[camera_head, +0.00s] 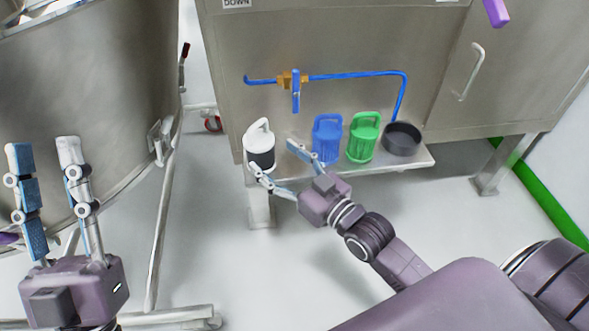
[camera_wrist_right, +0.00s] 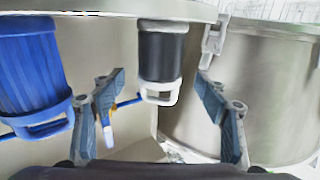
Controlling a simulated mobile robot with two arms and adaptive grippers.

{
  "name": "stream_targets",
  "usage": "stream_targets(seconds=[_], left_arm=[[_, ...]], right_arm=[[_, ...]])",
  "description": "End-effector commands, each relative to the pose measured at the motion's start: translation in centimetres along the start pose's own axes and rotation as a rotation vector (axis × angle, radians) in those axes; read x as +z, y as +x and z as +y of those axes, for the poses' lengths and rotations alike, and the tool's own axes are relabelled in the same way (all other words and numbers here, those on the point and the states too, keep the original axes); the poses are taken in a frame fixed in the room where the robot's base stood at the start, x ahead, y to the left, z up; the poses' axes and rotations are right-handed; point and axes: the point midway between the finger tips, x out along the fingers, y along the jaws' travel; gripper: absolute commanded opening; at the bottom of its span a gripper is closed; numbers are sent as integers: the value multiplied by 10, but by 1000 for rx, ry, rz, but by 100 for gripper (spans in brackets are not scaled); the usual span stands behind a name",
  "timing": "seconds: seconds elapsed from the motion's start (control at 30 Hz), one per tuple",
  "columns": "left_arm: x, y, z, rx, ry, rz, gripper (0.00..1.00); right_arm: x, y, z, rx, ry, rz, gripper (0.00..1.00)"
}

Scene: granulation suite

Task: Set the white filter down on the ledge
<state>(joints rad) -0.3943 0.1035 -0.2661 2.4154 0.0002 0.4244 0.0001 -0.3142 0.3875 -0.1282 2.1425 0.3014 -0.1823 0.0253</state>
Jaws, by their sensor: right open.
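The white filter (camera_head: 259,137) has a white top with a loop handle and a dark body. It stands upright at the left end of the ledge (camera_head: 395,165). In the right wrist view, which is upside down, the filter (camera_wrist_right: 161,55) shows between the two fingers. My right gripper (camera_head: 272,156) is open, its fingertips either side of the filter's near face. I cannot tell whether a finger touches it. My left gripper (camera_head: 43,147) is open and empty at the far left, in front of the large steel vessel.
A blue filter (camera_head: 327,138), a green filter (camera_head: 363,137) and a dark round bowl (camera_head: 402,139) stand along the ledge to the right. A blue pipe (camera_head: 350,76) with a brass valve (camera_head: 291,79) runs above. A steel vessel (camera_head: 100,80) stands left.

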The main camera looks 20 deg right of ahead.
Motion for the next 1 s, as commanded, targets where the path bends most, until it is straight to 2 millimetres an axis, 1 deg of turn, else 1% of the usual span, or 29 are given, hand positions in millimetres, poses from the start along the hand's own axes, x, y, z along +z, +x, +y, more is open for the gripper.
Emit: stream_targets(seconds=[0.03,0.1,0.2,0.3,0.5,0.57,0.67,0.7,0.77,0.8,0.9,1.0], left_arm=[[9,2,-1,-2,3,-47,32],[22,1,-3,-4,7,-110,32],[40,-1,-5,-7,11,-191,32],[53,-4,-6,-10,13,-252,32],[69,-9,-8,-12,16,-322,32],[70,-9,-8,-13,16,-330,32],[71,-10,-8,-13,17,-334,32],[71,-10,-8,-13,17,-334,32],[71,-10,-8,-13,17,-334,32],[71,-10,-8,-13,17,-334,32],[71,-10,-8,-13,17,-333,32],[71,-10,-8,-13,17,-333,32]], right_arm=[[-1,-10,-1,-1,0,-4,67],[0,-22,0,-1,0,-4,67],[-1,-37,-1,-1,1,-3,67],[0,-48,0,0,1,-3,67],[-2,-61,-1,-1,1,3,67],[-10,-60,-6,-1,3,27,67],[-50,-54,-28,-1,8,136,67],[-74,-53,-39,1,9,197,67],[-110,-52,-54,8,7,290,67],[-132,-53,-61,15,5,347,67],[-178,-59,-74,33,2,462,67],[-202,-64,-80,44,-3,524,67]])
